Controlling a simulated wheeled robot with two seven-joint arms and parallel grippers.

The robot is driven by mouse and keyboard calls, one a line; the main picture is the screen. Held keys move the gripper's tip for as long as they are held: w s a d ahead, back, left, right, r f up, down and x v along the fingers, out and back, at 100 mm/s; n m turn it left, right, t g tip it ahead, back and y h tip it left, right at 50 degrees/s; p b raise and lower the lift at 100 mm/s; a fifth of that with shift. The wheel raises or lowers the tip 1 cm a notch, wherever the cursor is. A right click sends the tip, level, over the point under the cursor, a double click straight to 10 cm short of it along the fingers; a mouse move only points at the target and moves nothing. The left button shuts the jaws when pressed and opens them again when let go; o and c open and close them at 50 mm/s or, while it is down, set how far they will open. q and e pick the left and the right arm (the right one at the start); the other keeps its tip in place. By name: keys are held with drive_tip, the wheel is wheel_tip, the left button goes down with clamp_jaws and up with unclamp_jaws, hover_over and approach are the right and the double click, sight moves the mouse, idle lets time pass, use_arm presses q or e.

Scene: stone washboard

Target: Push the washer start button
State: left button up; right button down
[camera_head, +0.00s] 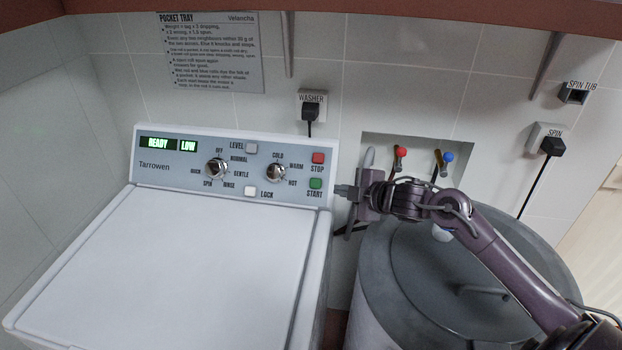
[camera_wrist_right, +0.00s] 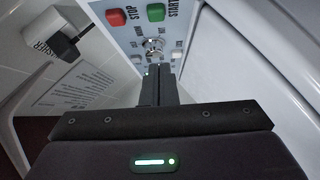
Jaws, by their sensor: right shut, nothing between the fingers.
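The washer (camera_head: 180,255) is white with a grey control panel (camera_head: 190,150) whose display reads READY and LOW. The green START button (camera_head: 316,183) sits at the panel's right end, below the red STOP button (camera_head: 317,158). My right gripper (camera_head: 338,190) is shut and empty, just right of the START button; whether it touches the panel cannot be told. In the right wrist view, the shut fingers (camera_wrist_right: 158,85) point at the panel, with the green START button (camera_wrist_right: 156,12) and the red STOP button (camera_wrist_right: 116,17) beyond them. My left gripper is out of view.
A grey spin tub (camera_head: 400,260) with a lidded top stands right of the washer, under my right arm. Red (camera_head: 400,152) and blue (camera_head: 447,157) taps sit in a wall recess behind. Two dials and white LEVEL and LOCK buttons are left of START.

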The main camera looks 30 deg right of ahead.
drive_tip(key=p, duration=0.3)
approach(311, 183)
drive_tip(key=w+a, duration=0.2)
drive_tip(key=a, duration=0.1)
drive_tip(key=shift+w+d+f, duration=0.35)
drive_tip(key=shift+w+f, duration=0.1)
drive_tip(key=shift+w, duration=0.1)
drive_tip(key=shift+w+d+f, duration=0.35)
drive_tip(key=shift+w+f, duration=0.05)
drive_tip(key=shift+w, duration=0.15)
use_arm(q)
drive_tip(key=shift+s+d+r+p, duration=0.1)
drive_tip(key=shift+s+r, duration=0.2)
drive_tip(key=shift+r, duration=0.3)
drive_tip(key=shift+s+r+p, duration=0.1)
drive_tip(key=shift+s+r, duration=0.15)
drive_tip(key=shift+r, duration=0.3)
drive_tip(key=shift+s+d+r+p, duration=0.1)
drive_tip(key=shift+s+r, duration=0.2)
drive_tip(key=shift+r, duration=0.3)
use_arm(e)
drive_tip(key=shift+w+d+f, duration=0.3)
drive_tip(key=shift+w+f, duration=0.1)
